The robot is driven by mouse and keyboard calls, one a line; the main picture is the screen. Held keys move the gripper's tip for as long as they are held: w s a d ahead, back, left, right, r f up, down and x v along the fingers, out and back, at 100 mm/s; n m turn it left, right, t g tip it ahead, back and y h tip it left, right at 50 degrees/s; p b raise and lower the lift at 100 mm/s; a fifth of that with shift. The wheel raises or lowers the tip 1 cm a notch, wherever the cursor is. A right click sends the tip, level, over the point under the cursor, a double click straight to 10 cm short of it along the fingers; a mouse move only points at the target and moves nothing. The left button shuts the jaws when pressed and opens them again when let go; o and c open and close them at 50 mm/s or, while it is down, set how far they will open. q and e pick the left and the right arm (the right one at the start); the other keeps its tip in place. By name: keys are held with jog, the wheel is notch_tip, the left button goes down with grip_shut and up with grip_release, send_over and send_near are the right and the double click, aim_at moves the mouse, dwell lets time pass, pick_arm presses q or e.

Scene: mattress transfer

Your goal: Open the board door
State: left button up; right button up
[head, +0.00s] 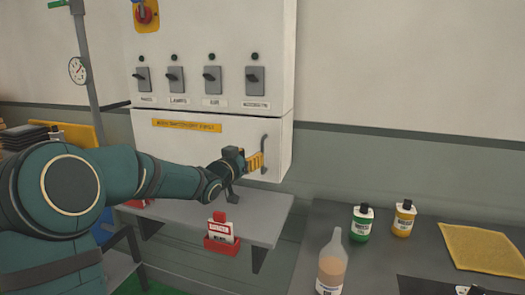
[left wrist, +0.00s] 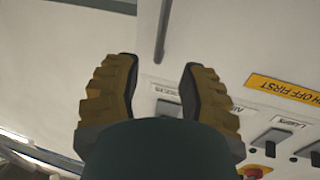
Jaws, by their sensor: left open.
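The board door (head: 225,148) is the white lower front of the wall cabinet, with a yellow label (head: 187,125) near its top. It looks closed. A grey vertical bar handle (head: 265,150) stands near its right edge. My left gripper (head: 257,161), with yellow fingers, is right beside the handle in the head view. In the left wrist view the left gripper (left wrist: 158,66) is open, and the handle (left wrist: 163,28) shows ahead, in line with the gap between its fingers. I cannot tell whether the fingers touch it. My right gripper is not in view.
Several switches (head: 212,78) and a red knob (head: 145,14) sit above the door.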

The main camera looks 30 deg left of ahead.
pick_arm(q)
send_over(262, 170)
jog(key=shift+w+a, duration=0.15)
jog(key=shift+w, duration=0.15)
grip_shut()
